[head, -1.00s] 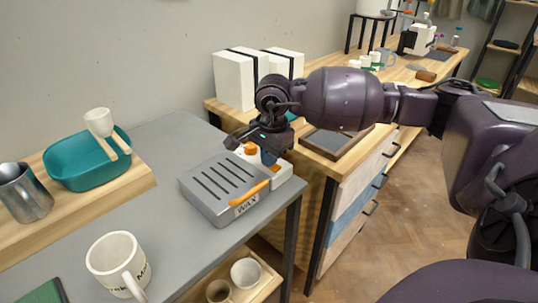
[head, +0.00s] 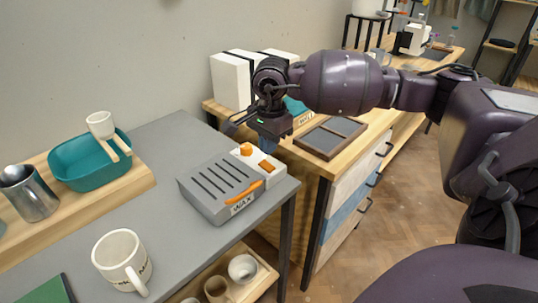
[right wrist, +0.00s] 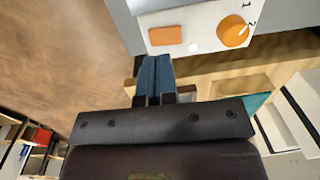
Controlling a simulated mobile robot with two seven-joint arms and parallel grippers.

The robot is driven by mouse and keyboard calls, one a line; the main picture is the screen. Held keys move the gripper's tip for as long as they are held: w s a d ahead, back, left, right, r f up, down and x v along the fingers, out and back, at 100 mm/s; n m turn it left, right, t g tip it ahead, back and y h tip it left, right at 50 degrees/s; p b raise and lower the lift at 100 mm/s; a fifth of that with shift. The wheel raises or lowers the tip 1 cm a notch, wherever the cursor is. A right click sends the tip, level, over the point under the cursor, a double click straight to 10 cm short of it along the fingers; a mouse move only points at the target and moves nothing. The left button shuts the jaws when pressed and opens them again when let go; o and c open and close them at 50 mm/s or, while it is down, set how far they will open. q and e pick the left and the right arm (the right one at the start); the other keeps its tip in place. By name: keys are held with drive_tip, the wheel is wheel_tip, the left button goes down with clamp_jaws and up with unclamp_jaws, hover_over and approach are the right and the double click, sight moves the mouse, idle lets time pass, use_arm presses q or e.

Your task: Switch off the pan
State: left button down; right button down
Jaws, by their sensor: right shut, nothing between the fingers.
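The wax pan (head: 212,187) is a grey slotted box with a WAX label and an orange handle (head: 244,193) at its front. Its white control panel (head: 254,157) carries an orange round knob (head: 246,149) and an orange rectangular switch (head: 267,167). In the right wrist view the switch (right wrist: 165,35) and the knob (right wrist: 233,31) show with a small pale light (right wrist: 194,47) between them. My right gripper (head: 268,146) is shut and empty, just behind the panel. Its blue fingers (right wrist: 155,65) appear just short of the switch, apart from it. My left gripper is out of view.
A white mug (head: 121,258), a teal tub (head: 88,162) and a metal jug (head: 29,193) stand left of the pan. White boxes (head: 232,82) and a dark framed tray (head: 330,138) are on the wooden counter behind. The grey tabletop (head: 150,205) beside the pan is clear.

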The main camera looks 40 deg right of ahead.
sight(270, 169)
wheel_tip(270, 169, up, 9)
drive_tip(key=p, duration=0.1)
drive_tip(key=shift+s, duration=0.2)
